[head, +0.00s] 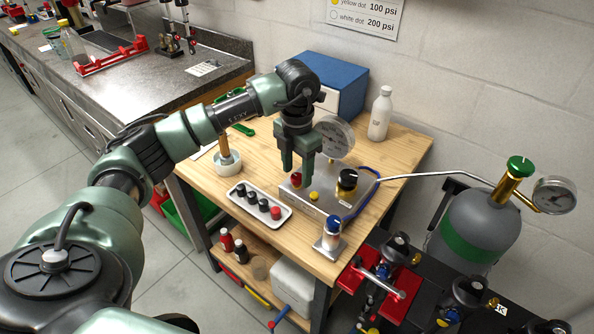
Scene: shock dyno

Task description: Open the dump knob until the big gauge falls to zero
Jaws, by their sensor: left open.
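A metal control box (312,203) sits on the wooden bench top. It carries a red knob (296,181), a small yellow button (314,197) and a larger black knob with a gold base (347,181). I cannot read which one is the dump knob. The big round gauge (335,135) stands behind the box, partly hidden by my left gripper; its needle is too small to read. My left gripper (298,170) points down, open and empty, just above the red knob. I cannot tell if it touches the knob. My right gripper is out of view.
A white tray of black and red knobs (241,203) lies left of the box. A white bottle (380,113) and blue cabinet (335,78) stand behind.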

